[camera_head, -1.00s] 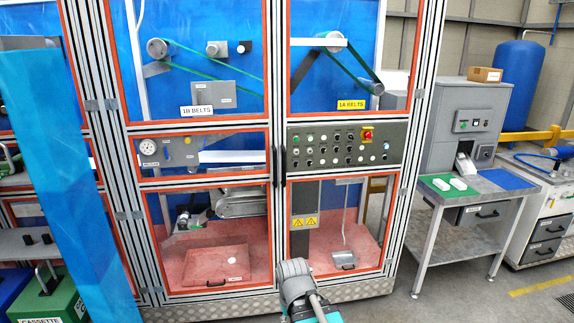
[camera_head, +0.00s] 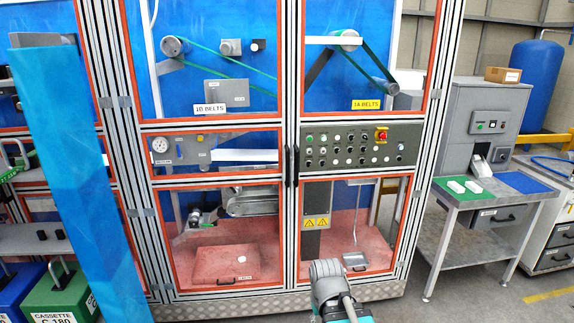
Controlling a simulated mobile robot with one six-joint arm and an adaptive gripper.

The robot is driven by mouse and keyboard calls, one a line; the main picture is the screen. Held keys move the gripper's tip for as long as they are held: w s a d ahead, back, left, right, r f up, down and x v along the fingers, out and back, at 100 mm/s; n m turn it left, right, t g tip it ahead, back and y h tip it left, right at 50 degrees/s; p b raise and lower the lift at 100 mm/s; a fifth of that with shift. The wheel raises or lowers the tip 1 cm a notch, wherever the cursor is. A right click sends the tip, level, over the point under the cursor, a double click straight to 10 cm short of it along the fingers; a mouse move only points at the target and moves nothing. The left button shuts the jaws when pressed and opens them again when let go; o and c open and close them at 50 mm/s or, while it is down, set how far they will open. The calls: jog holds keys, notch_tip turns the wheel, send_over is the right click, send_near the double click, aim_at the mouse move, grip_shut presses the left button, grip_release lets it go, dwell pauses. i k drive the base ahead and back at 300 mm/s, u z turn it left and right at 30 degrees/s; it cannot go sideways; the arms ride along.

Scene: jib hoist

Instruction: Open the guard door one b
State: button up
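The 1B guard door (camera_head: 290,95) is the left of two tall framed doors on the cabinet, with clear panels edged in orange. A sign reading 1B BELTS (camera_head: 209,108) shows behind its upper panel. The door looks closed against the right-hand 1A door (camera_head: 298,60). Two dark vertical handles (camera_head: 291,166) stand side by side where the doors meet, at mid height. A grey joint of my arm (camera_head: 328,283) shows at the bottom, in front of the cabinet's lower edge. My gripper is not in view.
A control panel (camera_head: 360,146) with several buttons sits on the right door. A work table (camera_head: 475,240) stands to the right. A blue sheet-like post (camera_head: 85,190) rises at left, near a green cassette (camera_head: 60,297). Bare floor (camera_head: 400,310) lies between cabinet and table.

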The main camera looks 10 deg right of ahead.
aim_at(141, 128)
jog(key=z, duration=0.05)
jog(key=i, duration=1)
jog(key=u, duration=0.05)
